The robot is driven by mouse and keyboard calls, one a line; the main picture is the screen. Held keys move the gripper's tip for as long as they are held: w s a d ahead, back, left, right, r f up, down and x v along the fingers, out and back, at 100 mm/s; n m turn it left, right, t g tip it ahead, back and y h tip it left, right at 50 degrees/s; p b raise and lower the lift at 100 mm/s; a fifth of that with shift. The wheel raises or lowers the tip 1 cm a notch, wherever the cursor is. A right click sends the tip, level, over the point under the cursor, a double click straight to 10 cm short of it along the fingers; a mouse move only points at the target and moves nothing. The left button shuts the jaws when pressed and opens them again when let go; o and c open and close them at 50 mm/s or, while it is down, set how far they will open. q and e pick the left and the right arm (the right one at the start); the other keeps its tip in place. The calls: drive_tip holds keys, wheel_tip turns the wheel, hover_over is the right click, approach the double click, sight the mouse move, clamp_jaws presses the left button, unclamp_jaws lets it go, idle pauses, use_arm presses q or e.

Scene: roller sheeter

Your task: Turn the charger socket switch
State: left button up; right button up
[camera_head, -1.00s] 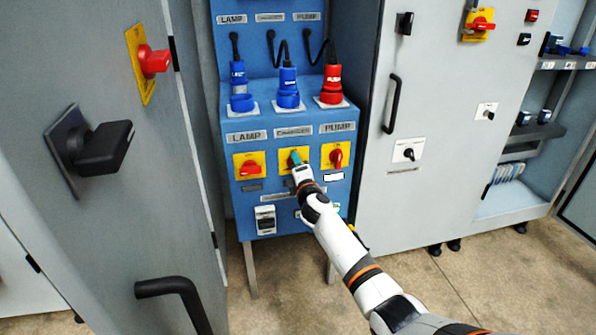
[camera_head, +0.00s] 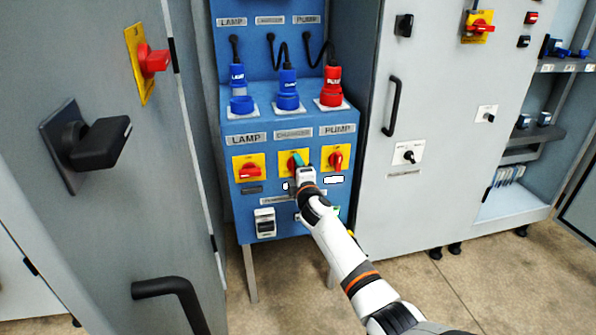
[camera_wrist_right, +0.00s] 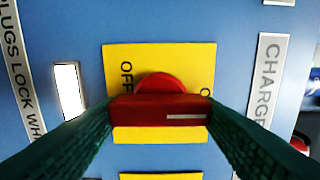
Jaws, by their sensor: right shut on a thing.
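The charger switch is a red handle (camera_wrist_right: 145,107) on a yellow plate (camera_wrist_right: 157,55) with OFF lettering. The plate (camera_head: 283,157) sits in the middle of the blue panel in the head view. My right gripper (camera_wrist_right: 160,112) has its green fingers closed on the two ends of the handle. The handle lies level across the wrist view, along the line from the lit window to the charger label. In the head view my right gripper (camera_head: 297,163) mostly covers the switch. My left gripper is in neither view.
The lamp switch (camera_head: 249,167) and pump switch (camera_head: 336,158) flank it closely. Blue and red plugs (camera_head: 331,85) stand above on the ledge. Grey cabinets with handles (camera_head: 393,104) stand on both sides. A lit white window (camera_wrist_right: 68,90) shows beside the charger plate.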

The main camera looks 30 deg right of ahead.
drive_tip(key=o, duration=1)
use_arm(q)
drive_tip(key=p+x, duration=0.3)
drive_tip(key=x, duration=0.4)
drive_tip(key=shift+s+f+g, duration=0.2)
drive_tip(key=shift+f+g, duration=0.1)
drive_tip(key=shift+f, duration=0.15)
use_arm(e)
drive_tip(key=v, duration=1.2)
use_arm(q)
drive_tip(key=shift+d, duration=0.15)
